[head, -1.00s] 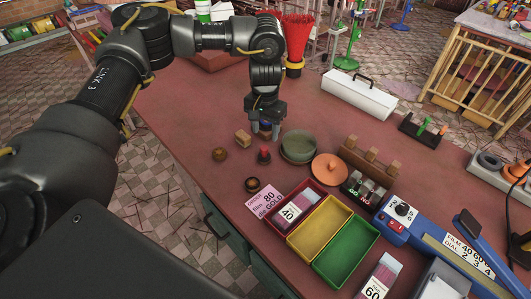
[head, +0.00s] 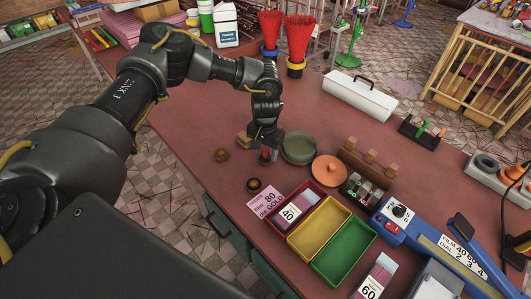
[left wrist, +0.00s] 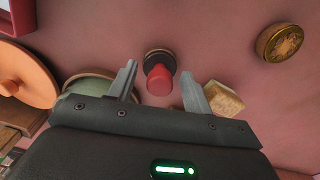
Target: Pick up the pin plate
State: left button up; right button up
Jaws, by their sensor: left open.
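My left gripper (head: 266,152) points down over the table, with its jaws open and nothing gripped. In the left wrist view, a small piece with a red knob on a dark round base (left wrist: 159,78) lies between the fingertips (left wrist: 162,82), apart from both. The same red-knobbed piece shows in the head view (head: 265,154), partly covered by the gripper. A brass-coloured round piece (head: 222,155) lies to its left, and a dark ring-like piece (head: 254,185) lies nearer. I cannot tell for sure which small round piece is the pin plate. My right gripper is not in view.
A tan block (head: 244,141) and a green bowl (head: 299,147) stand close to the gripper. An orange lid (head: 329,169), a wooden rack (head: 369,163), and red, yellow (head: 320,228) and green trays lie to the right. A blue machine (head: 437,236) stands further right.

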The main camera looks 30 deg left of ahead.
pick_arm(q)
grip_shut()
dwell(0.3)
jog(key=shift+r, duration=0.1)
